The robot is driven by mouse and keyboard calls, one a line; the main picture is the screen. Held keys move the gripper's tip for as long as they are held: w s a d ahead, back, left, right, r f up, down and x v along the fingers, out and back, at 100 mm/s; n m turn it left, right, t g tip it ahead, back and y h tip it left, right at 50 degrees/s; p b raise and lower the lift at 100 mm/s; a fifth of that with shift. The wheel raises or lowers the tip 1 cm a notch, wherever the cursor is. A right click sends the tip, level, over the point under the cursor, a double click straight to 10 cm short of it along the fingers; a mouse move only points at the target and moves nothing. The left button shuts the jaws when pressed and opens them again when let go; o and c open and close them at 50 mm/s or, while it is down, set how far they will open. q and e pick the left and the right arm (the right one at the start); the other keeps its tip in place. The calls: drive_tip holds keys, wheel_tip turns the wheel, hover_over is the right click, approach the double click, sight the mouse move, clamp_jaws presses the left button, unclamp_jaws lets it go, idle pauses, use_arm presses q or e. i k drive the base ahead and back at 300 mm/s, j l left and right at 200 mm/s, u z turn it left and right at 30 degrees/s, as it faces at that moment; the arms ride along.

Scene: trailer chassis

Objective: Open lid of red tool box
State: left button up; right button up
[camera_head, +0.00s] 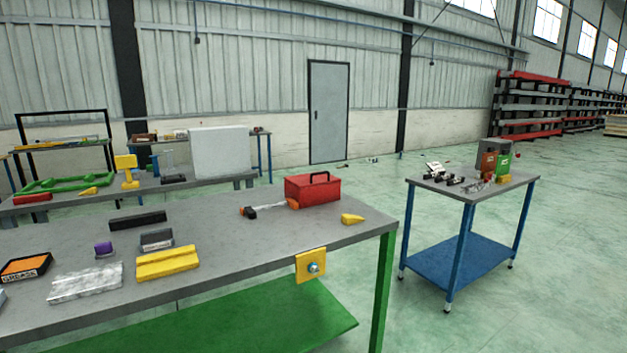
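A red tool box (313,191) stands on the grey workbench (220,222), near its far right corner. Its lid looks closed, and a dark carry handle (319,176) stands up on top. Its far and right sides are hidden. Neither of my grippers shows in the head view.
A blue trolley (467,261) stands right, with open floor between.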

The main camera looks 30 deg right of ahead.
sight(304, 180)
drive_tip(key=i+l, duration=0.15)
drive_tip(key=l, duration=0.25)
drive_tip(key=i+l+z, duration=0.1)
drive_tip(key=l, duration=0.35)
drive_tip(key=i+l, duration=0.15)
drive_tip(key=l, duration=0.25)
drive_tip(key=z, duration=0.05)
